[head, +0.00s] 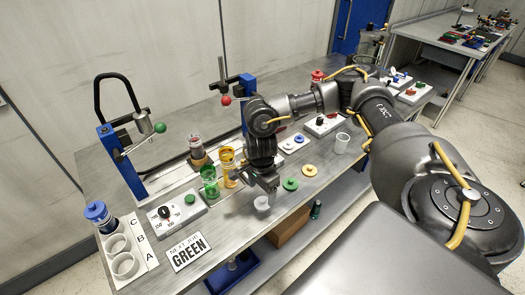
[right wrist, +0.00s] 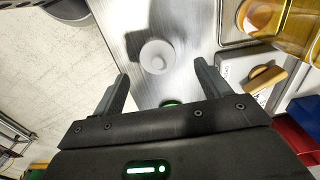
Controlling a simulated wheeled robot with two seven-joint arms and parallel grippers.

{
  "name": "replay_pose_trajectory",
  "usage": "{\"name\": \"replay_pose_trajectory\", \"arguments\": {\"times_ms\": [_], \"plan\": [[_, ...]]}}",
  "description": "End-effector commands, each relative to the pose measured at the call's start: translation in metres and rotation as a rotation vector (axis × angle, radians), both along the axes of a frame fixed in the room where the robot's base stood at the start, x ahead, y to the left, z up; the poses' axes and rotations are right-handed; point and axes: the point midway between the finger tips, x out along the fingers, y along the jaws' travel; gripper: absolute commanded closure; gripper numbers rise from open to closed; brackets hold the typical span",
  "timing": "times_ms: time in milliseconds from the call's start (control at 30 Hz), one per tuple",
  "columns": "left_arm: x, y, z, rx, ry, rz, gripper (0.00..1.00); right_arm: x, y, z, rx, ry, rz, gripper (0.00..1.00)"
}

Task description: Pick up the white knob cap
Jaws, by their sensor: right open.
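The white knob cap (head: 262,203) lies on the grey metal bench near its front edge. In the right wrist view the white knob cap (right wrist: 154,56) is a round disc with a raised middle knob. My right gripper (head: 262,185) points down just above and behind it. In the right wrist view my right gripper (right wrist: 161,74) is open and empty, with the cap beyond the fingertips, between their lines. My left gripper is not in view.
A green cap (head: 290,184) and a yellow cap (head: 309,170) lie to the right. A green jar (head: 209,181) and a yellow jar (head: 229,178) stand left of the gripper. A dial box (head: 177,215) and a "NEXT JOB GREEN" sign (head: 187,251) are further left. A white cup (head: 342,143) stands right.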

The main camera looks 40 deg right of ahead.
Motion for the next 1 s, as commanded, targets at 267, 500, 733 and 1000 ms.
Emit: {"name": "replay_pose_trajectory", "arguments": {"times_ms": [267,500,733,1000], "plan": [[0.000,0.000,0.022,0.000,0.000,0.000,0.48,-0.004,-0.001,-0.037,-0.002,0.004,-0.001,0.24],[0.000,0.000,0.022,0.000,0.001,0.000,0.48,-0.004,-0.001,-0.048,-0.001,0.002,0.000,0.24],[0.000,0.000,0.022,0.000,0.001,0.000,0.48,-0.004,-0.001,-0.048,-0.001,0.001,0.000,0.40],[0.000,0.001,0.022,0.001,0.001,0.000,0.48,-0.004,-0.001,-0.048,-0.001,0.001,-0.001,0.71]]}}
